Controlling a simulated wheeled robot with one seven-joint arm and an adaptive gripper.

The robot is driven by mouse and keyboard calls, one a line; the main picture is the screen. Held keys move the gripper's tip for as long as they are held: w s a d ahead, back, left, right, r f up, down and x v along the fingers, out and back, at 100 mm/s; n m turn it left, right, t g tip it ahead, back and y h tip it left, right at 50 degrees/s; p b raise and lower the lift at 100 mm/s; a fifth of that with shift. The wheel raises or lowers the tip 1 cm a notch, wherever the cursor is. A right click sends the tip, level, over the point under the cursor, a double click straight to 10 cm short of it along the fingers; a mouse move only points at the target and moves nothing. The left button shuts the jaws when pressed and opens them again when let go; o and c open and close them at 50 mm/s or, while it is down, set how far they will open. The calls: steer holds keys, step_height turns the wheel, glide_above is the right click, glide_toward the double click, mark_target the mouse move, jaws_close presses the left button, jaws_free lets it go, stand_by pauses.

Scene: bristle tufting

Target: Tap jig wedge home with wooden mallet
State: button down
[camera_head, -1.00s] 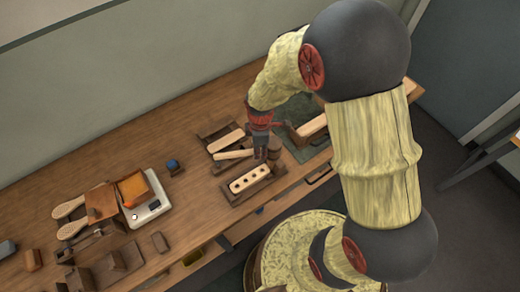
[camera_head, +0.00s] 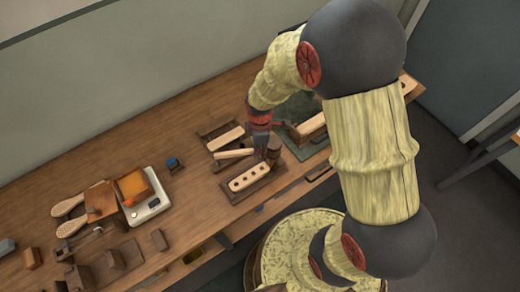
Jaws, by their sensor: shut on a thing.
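My gripper (camera_head: 262,150) points down over the bench and is shut on what looks like the wooden mallet. A brown rounded block (camera_head: 274,147), apparently the mallet's head, shows beside the fingers, and a pale stick (camera_head: 232,154), perhaps its handle, runs out to the left. The fingers hide the grasp itself. Just below in the picture, a pale brush block with a row of holes (camera_head: 249,178) sits in a dark wooden jig (camera_head: 233,193). The jig's wedge is too small or hidden to make out; I cannot tell whether the mallet touches anything.
Another pale block (camera_head: 226,139) lies in a dark holder behind. A further pale block (camera_head: 310,125) is on a dark green mat (camera_head: 298,150) at right, partly behind my arm. A white scale (camera_head: 152,205), paddle-shaped brushes (camera_head: 68,205) and a small blue-topped item (camera_head: 173,163) are at left.

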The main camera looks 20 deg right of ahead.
steer(key=shift+r+p, duration=0.55)
steer(key=shift+r, duration=0.65)
step_height(320, 180, up, 4)
steer(key=p, duration=0.3)
